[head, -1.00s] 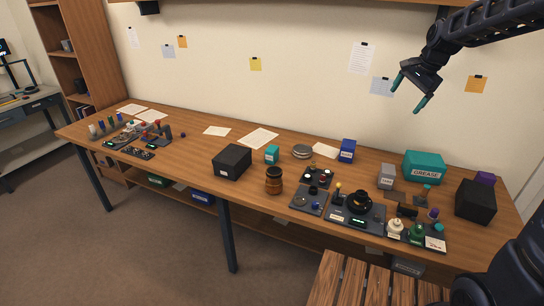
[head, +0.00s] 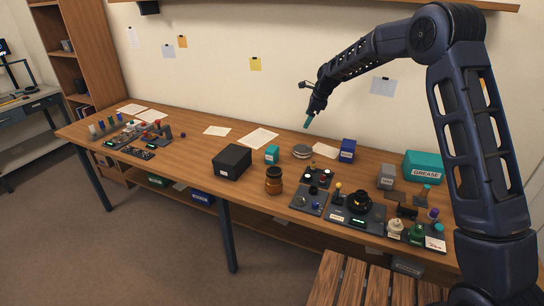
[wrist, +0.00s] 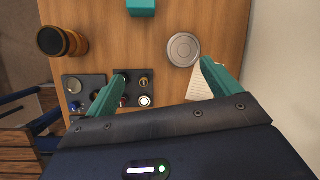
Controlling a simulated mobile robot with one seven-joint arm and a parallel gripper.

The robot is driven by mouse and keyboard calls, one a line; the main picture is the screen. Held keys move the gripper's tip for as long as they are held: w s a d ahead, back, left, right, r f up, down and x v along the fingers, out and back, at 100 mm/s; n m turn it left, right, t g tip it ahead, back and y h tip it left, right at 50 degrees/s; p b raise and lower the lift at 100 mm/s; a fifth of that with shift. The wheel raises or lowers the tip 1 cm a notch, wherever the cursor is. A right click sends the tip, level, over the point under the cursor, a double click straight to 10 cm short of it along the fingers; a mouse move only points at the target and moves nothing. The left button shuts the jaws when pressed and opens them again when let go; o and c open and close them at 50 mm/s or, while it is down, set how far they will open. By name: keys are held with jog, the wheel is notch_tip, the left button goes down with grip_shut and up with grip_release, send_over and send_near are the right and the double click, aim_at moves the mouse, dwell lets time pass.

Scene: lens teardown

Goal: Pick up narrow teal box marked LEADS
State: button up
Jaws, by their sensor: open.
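A small narrow teal box (head: 272,154) stands upright on the bench, to the right of a black box; its label is too small to read. In the wrist view a teal box (wrist: 141,7) shows at the top edge, partly cut off. My gripper (head: 308,122) is above the bench at the back, higher than the teal box and to its right. Its teal fingers are spread with nothing between them, as the wrist view (wrist: 162,72) shows.
A black box (head: 232,162), an amber jar (head: 274,181), a round metal tin (head: 301,152) and a blue box (head: 347,150) stand near the teal box. A larger teal GREASE box (head: 423,167) is at the right. Bench left of the black box is fairly clear.

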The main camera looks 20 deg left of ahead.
aim_at(272, 148)
jog(key=s+a+f+m, duration=0.1)
jog(key=a+f, duration=0.4)
jog(key=f, duration=0.2)
jog(key=s+a+f+m, duration=0.1)
jog(key=a+f, duration=0.5)
jog(key=f, duration=0.1)
jog(key=s+a+f, duration=0.1)
jog(key=a+f, duration=0.5)
jog(key=f, duration=0.1)
jog(key=shift+f+m+g, duration=0.25)
jog(key=shift+m+g, duration=0.15)
jog(key=shift+d, duration=0.1)
jog(key=c, duration=1.1)
